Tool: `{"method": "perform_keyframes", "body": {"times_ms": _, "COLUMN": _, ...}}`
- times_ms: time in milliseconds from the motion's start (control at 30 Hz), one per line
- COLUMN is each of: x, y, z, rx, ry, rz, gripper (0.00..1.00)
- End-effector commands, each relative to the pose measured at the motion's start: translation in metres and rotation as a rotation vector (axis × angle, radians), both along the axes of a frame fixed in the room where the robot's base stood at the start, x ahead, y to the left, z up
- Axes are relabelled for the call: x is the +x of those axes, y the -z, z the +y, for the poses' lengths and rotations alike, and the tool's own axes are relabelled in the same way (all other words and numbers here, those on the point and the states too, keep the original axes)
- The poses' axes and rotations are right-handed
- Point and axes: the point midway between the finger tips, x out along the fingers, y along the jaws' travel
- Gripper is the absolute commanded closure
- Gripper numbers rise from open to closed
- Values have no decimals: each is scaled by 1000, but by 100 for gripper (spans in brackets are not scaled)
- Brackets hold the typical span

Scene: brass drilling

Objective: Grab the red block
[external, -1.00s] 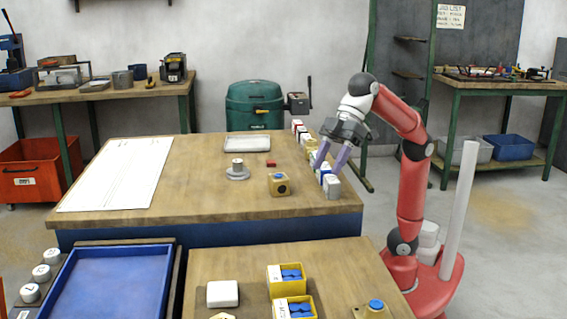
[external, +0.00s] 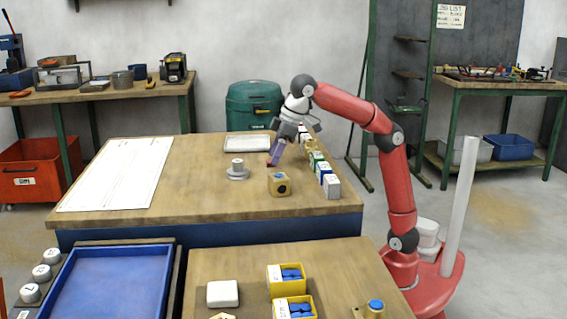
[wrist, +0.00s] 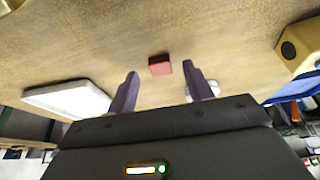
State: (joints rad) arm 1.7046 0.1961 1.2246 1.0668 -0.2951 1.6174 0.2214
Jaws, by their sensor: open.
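The small red block (wrist: 160,65) lies on the wooden table. In the wrist view it sits beyond my two purple fingertips, centred in the gap between them. In the external view only a sliver of the red block (external: 268,164) shows beside a finger. My gripper (external: 288,158) is open and empty, tilted down over the table near the block. In the wrist view the fingers of my gripper (wrist: 160,71) are apart, with nothing between them that I can see held. The height of the fingertips above the table is hard to tell.
A pale tray (external: 247,143) lies behind the block. A round grey-white piece (external: 238,170) stands at left front, and a yellow block with a hole (external: 279,184) in front. A row of coloured blocks (external: 323,172) lines the right edge. The table's left holds a paper sheet (external: 120,172).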

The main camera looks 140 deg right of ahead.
Motion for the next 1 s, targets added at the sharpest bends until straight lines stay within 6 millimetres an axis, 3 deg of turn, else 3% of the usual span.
{"method": "perform_keyframes", "body": {"times_ms": 100, "x": 3, "y": 9, "z": -2, "rx": 0, "ry": -1, "rz": 0, "gripper": 49}}
{"method": "perform_keyframes", "body": {"times_ms": 367, "x": 3, "y": 10, "z": -3, "rx": -2, "ry": -1, "rz": -1, "gripper": 50}}
{"method": "perform_keyframes", "body": {"times_ms": 733, "x": 3, "y": 10, "z": -3, "rx": -1, "ry": -2, "rz": 0, "gripper": 98}}
{"method": "perform_keyframes", "body": {"times_ms": 1000, "x": 4, "y": 7, "z": -3, "rx": -1, "ry": -2, "rz": -1, "gripper": 99}}
